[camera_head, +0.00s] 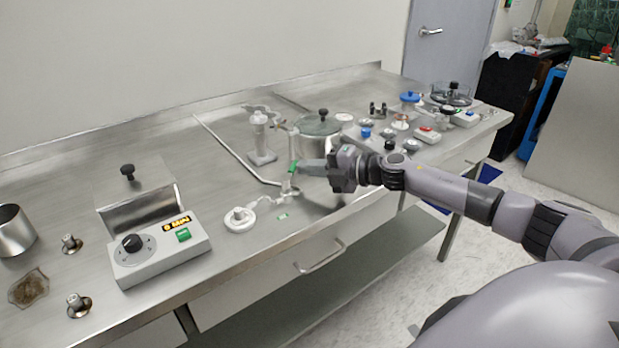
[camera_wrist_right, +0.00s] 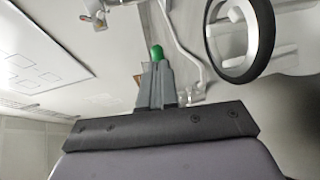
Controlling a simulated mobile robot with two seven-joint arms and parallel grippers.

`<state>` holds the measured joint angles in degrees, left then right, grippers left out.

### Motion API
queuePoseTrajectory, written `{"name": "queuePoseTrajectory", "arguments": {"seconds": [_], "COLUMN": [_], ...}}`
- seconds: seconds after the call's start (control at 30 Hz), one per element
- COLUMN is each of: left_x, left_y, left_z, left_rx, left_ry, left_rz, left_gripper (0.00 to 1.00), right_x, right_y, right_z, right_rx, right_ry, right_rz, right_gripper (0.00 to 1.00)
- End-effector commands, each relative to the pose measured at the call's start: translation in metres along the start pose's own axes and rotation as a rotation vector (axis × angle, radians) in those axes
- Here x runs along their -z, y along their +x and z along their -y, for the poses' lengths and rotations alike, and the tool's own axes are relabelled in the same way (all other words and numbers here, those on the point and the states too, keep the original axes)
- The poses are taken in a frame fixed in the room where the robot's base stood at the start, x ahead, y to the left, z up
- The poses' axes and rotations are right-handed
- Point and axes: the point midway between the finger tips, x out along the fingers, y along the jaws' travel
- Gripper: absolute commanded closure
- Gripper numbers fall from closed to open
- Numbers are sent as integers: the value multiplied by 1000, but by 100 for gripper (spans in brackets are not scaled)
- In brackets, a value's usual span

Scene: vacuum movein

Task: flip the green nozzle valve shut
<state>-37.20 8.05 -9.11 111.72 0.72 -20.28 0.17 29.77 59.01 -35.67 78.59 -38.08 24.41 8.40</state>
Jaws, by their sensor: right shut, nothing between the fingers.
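The green nozzle valve (camera_head: 293,167) is a small green handle standing up at the fixture near the bench's front edge in the head view. In the right wrist view the green valve tip (camera_wrist_right: 156,52) shows just beyond my fingertips. My right gripper (camera_head: 302,167) is shut and empty, its fingertips right beside the green handle. In the wrist view the closed fingers (camera_wrist_right: 157,75) point at the green tip; I cannot tell whether they touch it. The arm reaches in from the right. My left gripper is not in view.
A white round fitting (camera_head: 240,219) with a hose lies left of the valve. A steel pot with a lid (camera_head: 319,135) stands just behind. A grey control box (camera_head: 158,251) with a black knob is at the left. Several small items crowd the right end.

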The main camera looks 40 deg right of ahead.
Motion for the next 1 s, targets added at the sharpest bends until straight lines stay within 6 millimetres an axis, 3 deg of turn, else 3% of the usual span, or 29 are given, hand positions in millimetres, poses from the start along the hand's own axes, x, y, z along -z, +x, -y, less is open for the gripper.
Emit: {"name": "queuePoseTrajectory", "arguments": {"seconds": [0.2,0.7,1.0], "left_x": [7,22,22], "left_y": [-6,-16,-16], "left_z": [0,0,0], "left_rx": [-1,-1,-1], "left_ry": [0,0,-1], "left_rz": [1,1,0], "left_gripper": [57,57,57], "right_x": [-10,-11,-11], "right_y": [12,42,43], "right_z": [-6,-10,-9], "right_rx": [-2,-1,0], "right_ry": [5,3,2], "right_rz": [8,8,9], "right_gripper": [100,100,100]}}
